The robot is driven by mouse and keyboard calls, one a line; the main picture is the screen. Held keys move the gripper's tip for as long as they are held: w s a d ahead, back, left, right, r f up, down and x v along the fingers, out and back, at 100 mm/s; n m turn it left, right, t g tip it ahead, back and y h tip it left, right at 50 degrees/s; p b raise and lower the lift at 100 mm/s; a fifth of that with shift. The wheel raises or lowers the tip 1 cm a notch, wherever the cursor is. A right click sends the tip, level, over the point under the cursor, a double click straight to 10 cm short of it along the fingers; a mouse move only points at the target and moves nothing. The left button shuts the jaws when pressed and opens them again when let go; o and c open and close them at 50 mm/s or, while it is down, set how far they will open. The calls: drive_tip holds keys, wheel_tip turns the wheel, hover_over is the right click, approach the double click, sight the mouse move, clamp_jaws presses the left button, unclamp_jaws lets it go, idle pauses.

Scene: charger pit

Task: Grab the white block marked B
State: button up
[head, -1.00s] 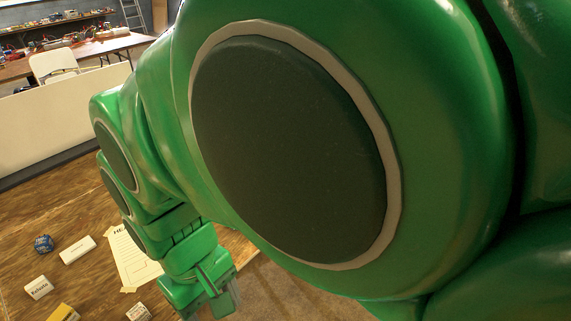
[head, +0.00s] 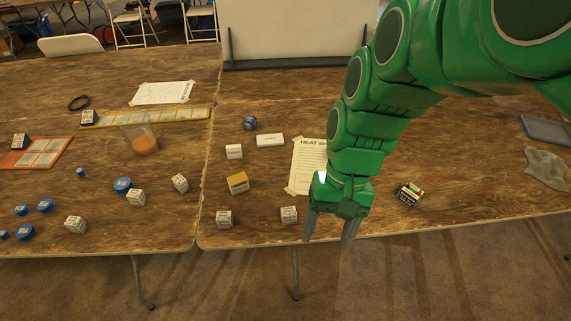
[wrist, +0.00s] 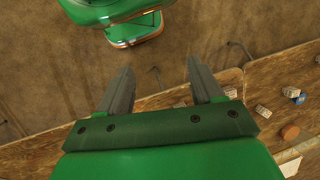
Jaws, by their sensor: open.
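Several small white printed blocks stand on the wooden tables in the head view, and I cannot read which one is marked B. On the right table are a front-left white block (head: 225,218), a front white block (head: 289,214) beside my gripper, and one further back (head: 234,152). On the left table are others (head: 180,182), (head: 136,197) and (head: 75,224). My gripper (head: 328,241) is open and empty, fingers pointing down at the right table's front edge. In the wrist view its open fingers (wrist: 159,65) have floor beyond them.
A yellow block (head: 237,183), a blue die (head: 249,123), a flat white box (head: 270,140) and a taped sheet (head: 306,165) lie near my gripper. A dark printed box (head: 410,194) sits to its right. A cup with orange contents (head: 143,138) and blue caps (head: 123,184) are on the left table.

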drive_tip(key=w+a+f+m+g+y, duration=0.1)
drive_tip(key=w+a+f+m+y, duration=0.3)
drive_tip(key=w, duration=0.5)
drive_tip(key=m+t+y, duration=0.3)
drive_tip(key=m+y, duration=0.4)
drive_tip(key=m, duration=0.5)
approach(283, 216)
drive_tip(key=f, duration=0.1)
drive_tip(key=w+a+f, duration=0.2)
drive_tip(key=shift+f, duration=0.15)
drive_tip(key=shift+a+f, duration=0.1)
drive_tip(key=shift+f, duration=0.15)
drive_tip(key=shift+x, duration=1.1)
drive_tip(key=x, duration=0.2)
drive_tip(key=s+x, duration=0.1)
drive_tip(key=x, duration=0.1)
drive_tip(key=shift+a+r, duration=0.1)
drive_tip(key=shift+a+f, duration=0.2)
drive_tip(key=shift+a, duration=0.3)
drive_tip(key=shift+w, duration=0.1)
drive_tip(key=c, duration=1.1)
drive_tip(key=shift+o, duration=0.2)
